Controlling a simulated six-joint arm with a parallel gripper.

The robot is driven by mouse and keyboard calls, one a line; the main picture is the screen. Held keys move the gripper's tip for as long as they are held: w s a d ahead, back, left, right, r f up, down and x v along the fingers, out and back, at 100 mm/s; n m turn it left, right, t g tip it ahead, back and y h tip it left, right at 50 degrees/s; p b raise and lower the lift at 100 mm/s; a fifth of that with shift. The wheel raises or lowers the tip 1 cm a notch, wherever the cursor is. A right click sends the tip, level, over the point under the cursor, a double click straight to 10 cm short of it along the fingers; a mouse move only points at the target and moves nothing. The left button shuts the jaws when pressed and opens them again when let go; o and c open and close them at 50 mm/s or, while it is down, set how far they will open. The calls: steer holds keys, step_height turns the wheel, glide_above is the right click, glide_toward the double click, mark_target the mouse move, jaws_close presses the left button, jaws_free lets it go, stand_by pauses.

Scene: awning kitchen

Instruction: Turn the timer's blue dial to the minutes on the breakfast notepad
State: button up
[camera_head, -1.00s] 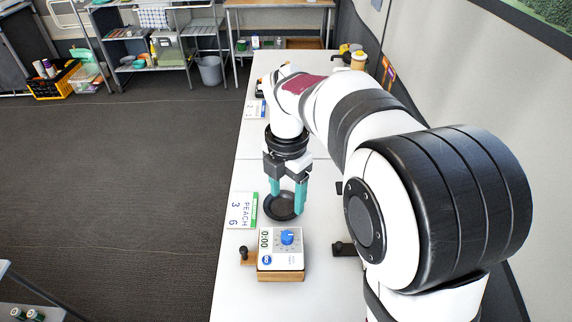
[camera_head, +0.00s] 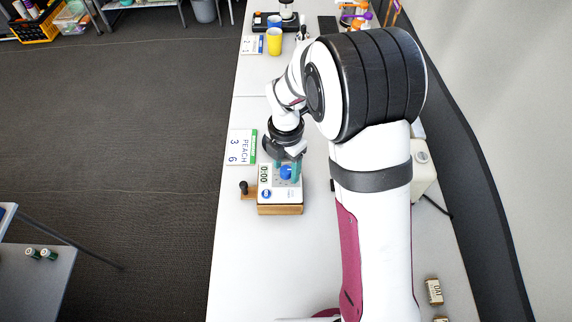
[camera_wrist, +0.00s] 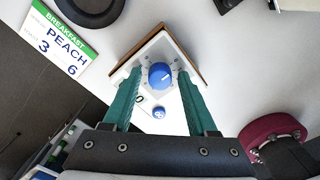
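The timer (camera_head: 280,196) is a white-faced box on a wooden base on the white table. Its display (camera_head: 264,174) reads 0:00. Its blue dial (camera_head: 286,172) has a white pointer mark, clearer on the dial in the wrist view (camera_wrist: 160,75). My gripper (camera_head: 287,168) has teal fingers, apart and empty, over the timer. In the wrist view my gripper's fingers (camera_wrist: 160,83) stand on both sides of the dial with gaps; I cannot tell their height over it. The breakfast notepad (camera_head: 241,147) lies to the left; in the wrist view the notepad (camera_wrist: 62,42) reads BREAKFAST, PEACH, 3 and 6.
A black knob (camera_head: 244,187) sits at the timer's left side. A dark round dish (camera_wrist: 92,8) lies near the notepad. A yellow cup (camera_head: 274,42) and a second card (camera_head: 252,45) are farther back. The table in front of the timer is clear.

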jaws_close()
